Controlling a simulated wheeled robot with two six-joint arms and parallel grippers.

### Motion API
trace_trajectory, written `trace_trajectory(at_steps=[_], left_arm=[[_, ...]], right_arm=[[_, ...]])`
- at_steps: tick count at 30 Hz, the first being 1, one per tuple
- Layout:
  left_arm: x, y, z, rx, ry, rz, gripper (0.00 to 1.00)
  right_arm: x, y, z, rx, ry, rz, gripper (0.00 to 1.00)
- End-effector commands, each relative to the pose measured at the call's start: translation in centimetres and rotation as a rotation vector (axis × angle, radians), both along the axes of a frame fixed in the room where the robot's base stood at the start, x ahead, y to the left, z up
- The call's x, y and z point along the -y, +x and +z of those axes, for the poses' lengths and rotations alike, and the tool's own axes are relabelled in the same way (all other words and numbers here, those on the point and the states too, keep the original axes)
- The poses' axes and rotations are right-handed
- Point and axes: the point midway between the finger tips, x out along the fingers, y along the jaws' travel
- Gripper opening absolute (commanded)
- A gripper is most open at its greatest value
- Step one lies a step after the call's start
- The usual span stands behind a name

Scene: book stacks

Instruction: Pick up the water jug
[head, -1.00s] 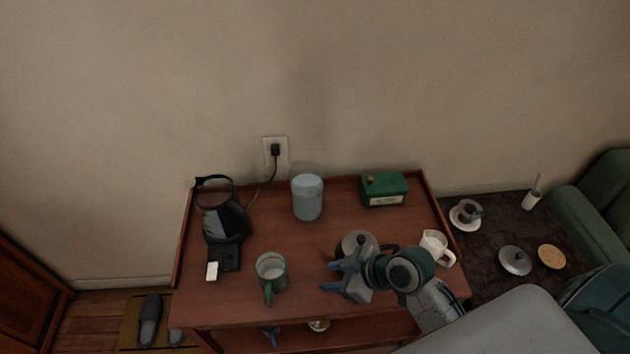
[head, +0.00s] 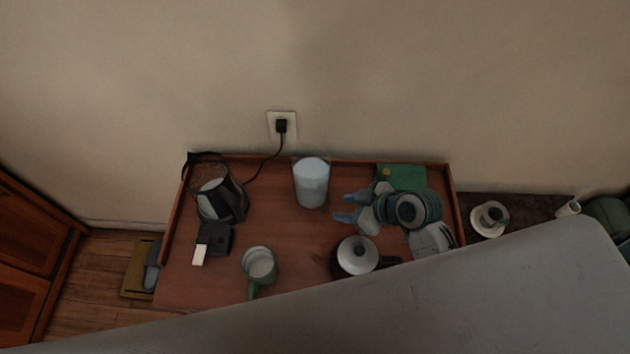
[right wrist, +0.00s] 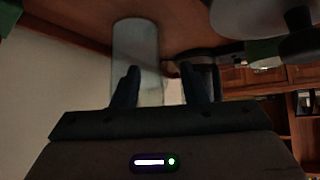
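The water jug (head: 311,184), a clear cylinder with pale water, stands upright near the back middle of the wooden table. It also shows in the right wrist view (right wrist: 135,45), ahead of the fingers and toward the left one. My right gripper (head: 344,207) is to the right of the jug and slightly nearer the front. In the right wrist view its two fingers (right wrist: 173,85) are apart with nothing held. A gap between fingers and jug shows in the head view. My left gripper is out of view.
Bare tabletop lies in front of the jug.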

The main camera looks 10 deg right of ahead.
Motion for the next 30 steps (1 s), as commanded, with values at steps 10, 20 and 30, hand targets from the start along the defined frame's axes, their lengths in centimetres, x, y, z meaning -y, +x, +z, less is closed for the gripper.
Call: trace_trajectory(at_steps=[10,20,30], left_arm=[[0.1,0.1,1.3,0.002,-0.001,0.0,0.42],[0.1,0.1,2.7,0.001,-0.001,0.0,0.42],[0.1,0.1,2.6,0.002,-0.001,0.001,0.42]], right_arm=[[-1.9,1.5,-1.8,-0.002,0.003,-0.001,0.4],[-4.2,3.3,-4.7,-0.002,0.0,0.0,0.4],[-4.3,3.4,-4.9,0.0,-0.001,0.001,0.24]])
